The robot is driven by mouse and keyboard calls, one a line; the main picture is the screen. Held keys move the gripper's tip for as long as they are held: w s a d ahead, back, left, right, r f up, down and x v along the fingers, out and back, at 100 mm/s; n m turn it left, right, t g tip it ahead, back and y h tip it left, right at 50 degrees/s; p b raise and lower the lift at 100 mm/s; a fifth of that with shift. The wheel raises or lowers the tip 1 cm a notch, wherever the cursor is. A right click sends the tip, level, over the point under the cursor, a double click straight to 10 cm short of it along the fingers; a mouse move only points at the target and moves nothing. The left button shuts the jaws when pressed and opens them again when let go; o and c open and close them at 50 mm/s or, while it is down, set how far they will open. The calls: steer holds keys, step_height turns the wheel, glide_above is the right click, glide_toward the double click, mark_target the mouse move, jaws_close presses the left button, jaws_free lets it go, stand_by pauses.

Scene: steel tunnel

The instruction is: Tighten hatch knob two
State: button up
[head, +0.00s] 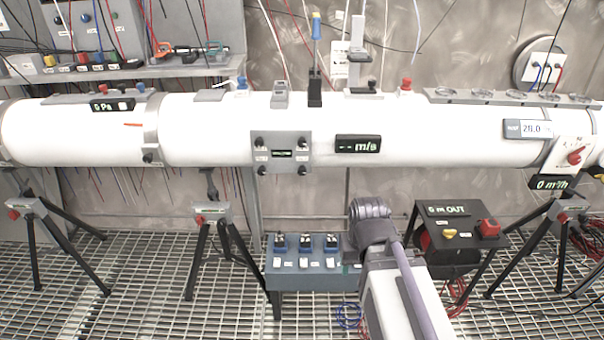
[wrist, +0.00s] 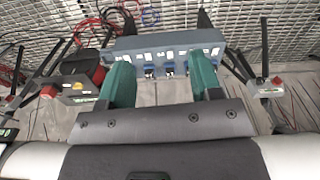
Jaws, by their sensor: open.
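The hatch is a grey plate (head: 296,165) on the front of the white pipe (head: 215,130), with a small dark display in its middle. Black knobs sit at its corners, among them an upper left knob (head: 260,142) and an upper right knob (head: 303,142). Their labels are too small to read, so I cannot tell which is knob two. In the wrist view my gripper (wrist: 162,76) has its two green fingers apart with nothing between them. The hatch and its knobs do not show there. In the head view the fingers are not clearly visible.
A blue-grey box (head: 300,285) with several switches stands below the hatch; it shows beyond my fingers in the wrist view (wrist: 180,42). A black unit (head: 465,210) with a red button stands right of it. Tripods (head: 205,235) support the pipe above the grating floor.

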step_height(320, 180, down, 9)
steer(key=w+a+b, duration=0.1)
steer(key=a+b, duration=0.1)
steer(key=b, duration=0.7)
steer(key=n+t+b, duration=0.2)
steer(key=t+b, duration=1.7)
steer(key=t, duration=0.3)
glide_toward(302, 173)
steer(key=p+x, duration=0.4)
steer(key=x, duration=0.5)
steer(key=shift+w+r, duration=0.1)
steer(key=shift+r, duration=0.05)
steer(key=shift+w, duration=0.4)
